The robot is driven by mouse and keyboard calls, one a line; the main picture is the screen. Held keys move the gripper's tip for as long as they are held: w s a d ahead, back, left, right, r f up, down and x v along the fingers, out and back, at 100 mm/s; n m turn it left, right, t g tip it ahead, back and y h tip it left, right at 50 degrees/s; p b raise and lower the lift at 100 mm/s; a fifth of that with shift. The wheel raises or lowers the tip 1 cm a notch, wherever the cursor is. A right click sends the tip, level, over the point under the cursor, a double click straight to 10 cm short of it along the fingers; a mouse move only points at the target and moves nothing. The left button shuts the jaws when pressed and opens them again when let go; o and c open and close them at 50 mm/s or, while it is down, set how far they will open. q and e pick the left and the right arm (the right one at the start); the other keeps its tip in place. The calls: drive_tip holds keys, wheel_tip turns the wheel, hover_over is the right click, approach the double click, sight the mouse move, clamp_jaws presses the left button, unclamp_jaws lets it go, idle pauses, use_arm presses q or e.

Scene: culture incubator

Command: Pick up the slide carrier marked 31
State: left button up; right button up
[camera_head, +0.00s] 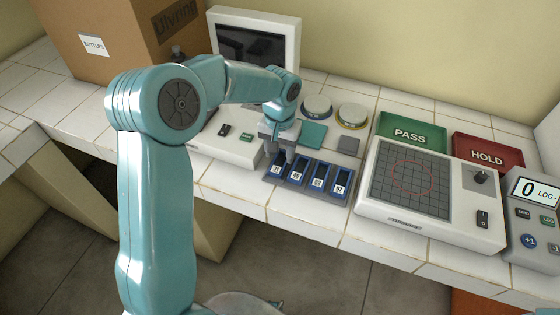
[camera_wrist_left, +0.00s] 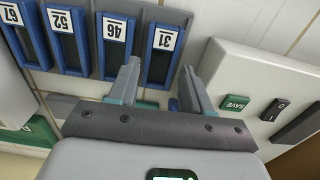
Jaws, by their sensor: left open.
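The slide carrier marked 31 (camera_head: 276,170) is blue with a dark centre and a white label, at the left end of a row of like carriers. In the left wrist view carrier 31 (camera_wrist_left: 164,41) is the rightmost, its label upside down. My left gripper (camera_head: 278,152) is open above the far part of carrier 31 and hides some of it. In the left wrist view the fingers of the left gripper (camera_wrist_left: 160,68) stand on either side of carrier 31, with nothing held. Whether they touch it I cannot tell. My right gripper is not in view.
Carriers marked 46 (camera_head: 296,176), 52 (camera_head: 317,183) and 67 (camera_head: 340,188) stand close beside it. A white device with a SAVE button (camera_wrist_left: 235,103) is on the other side. A gridded white device (camera_head: 410,222), green PASS tray (camera_head: 436,148) and red HOLD tray (camera_head: 520,163) are to the right.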

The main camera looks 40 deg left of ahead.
sight(280, 163)
use_arm(q)
drive_tip(key=shift+f, duration=1.4)
drive_tip(key=c, duration=0.7)
drive_tip(key=shift+r, duration=0.1)
